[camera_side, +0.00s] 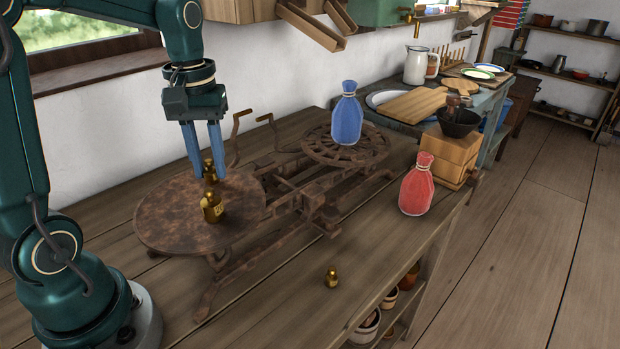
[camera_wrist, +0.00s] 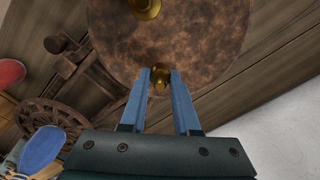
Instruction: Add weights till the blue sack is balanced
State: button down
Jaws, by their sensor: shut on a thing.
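The blue sack (camera_side: 346,118) stands upright on the spoked pan (camera_side: 372,150) of a rusty balance scale. It shows at the lower left of the wrist view (camera_wrist: 42,148). The scale's flat round plate (camera_side: 165,215) is at the left, under my gripper. A larger brass weight (camera_side: 213,208) stands on that plate; the wrist view shows it at the top (camera_wrist: 145,8). My gripper (camera_side: 208,172) is shut on a small brass weight (camera_wrist: 159,80) over the plate. I cannot tell whether this weight touches the plate. Another small brass weight (camera_side: 332,278) stands on the table, in front of the scale.
A red sack (camera_side: 417,186) stands on the table (camera_side: 270,305) at the right, near a wooden box (camera_side: 449,152) with a dark bowl (camera_side: 459,122). Two thin crank-like handles (camera_side: 238,135) rise behind the scale, near my gripper. The table's front left is mostly clear.

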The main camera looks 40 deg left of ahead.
aim_at(208, 160)
jog(key=shift+f, duration=0.25)
jog(key=c, duration=0.6)
grip_release()
jog(key=shift+o, duration=0.2)
jog(key=shift+r, duration=2.55)
jog(key=shift+f, duration=0.15)
jog(key=shift+f, duration=1.85)
